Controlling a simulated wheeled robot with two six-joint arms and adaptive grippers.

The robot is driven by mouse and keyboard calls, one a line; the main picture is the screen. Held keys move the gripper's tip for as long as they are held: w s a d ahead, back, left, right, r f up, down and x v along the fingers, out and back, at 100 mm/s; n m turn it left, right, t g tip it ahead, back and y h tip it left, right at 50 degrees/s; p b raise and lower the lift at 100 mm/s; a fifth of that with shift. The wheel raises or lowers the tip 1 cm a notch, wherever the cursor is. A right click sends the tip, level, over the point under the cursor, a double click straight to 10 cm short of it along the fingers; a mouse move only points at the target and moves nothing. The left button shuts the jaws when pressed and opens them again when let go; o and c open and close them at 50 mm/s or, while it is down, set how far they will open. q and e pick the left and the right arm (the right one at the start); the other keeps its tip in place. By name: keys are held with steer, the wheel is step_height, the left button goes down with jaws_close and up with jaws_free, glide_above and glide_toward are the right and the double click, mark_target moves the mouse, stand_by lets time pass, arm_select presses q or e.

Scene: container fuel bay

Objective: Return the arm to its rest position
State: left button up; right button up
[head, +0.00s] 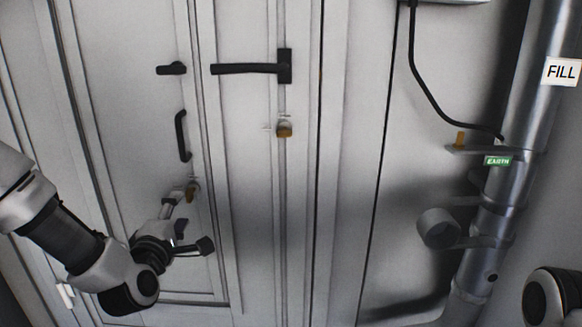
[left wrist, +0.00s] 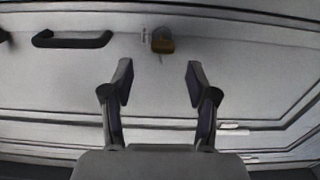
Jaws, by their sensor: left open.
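My left gripper (head: 192,237) is in front of the grey door at the lower left of the head view, its arm coming in from the left edge. In the left wrist view its two fingers (left wrist: 159,76) stand apart with nothing between them. A brass padlock (left wrist: 162,40) on the door lies beyond the fingertips, apart from them. It also shows just above the gripper in the head view (head: 192,188). Part of my right arm (head: 552,298) shows at the lower right corner; its gripper is out of view.
The door carries a black pull handle (head: 181,137), a lever handle (head: 247,69) and a second padlock (head: 284,130). On the right a metal pipe (head: 518,130) bears a FILL label (head: 562,72); a green EARTH tag (head: 497,161) and a black cable (head: 425,80) are beside it.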

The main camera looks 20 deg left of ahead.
arm_select(q)
steer(key=s+d+f+m+g+h+p, duration=0.1)
steer(key=s+d+f+m+g, duration=0.1)
steer(key=f, duration=0.6)
steer(key=s+d+f+m+g+h+p, duration=0.1)
steer(key=s+d+f+m+g+p, duration=0.15)
steer(key=f, duration=0.45)
steer(key=s+d+f+m+g+h+p, duration=0.1)
steer(key=s+d+f+g, duration=0.15)
steer(key=f, duration=0.55)
steer(key=s+d+f+m+g, duration=0.2)
steer(key=s+f+m+g, duration=0.1)
steer(key=s, duration=0.4)
steer(key=s+d+f+m+g+p, duration=0.1)
steer(key=s+f+m+g, duration=0.3)
steer(key=s+f+m, duration=0.2)
steer(key=s+d+f+m+g+h, duration=0.1)
steer(key=s+f+m, duration=0.4)
steer(key=s, duration=0.5)
steer(key=d+m+g, duration=0.1)
steer(key=g, duration=0.1)
steer(key=shift+s+d+g, duration=0.25)
steer(key=shift+d+g, duration=0.1)
steer(key=shift+g, duration=0.05)
steer(key=shift+r, duration=0.1)
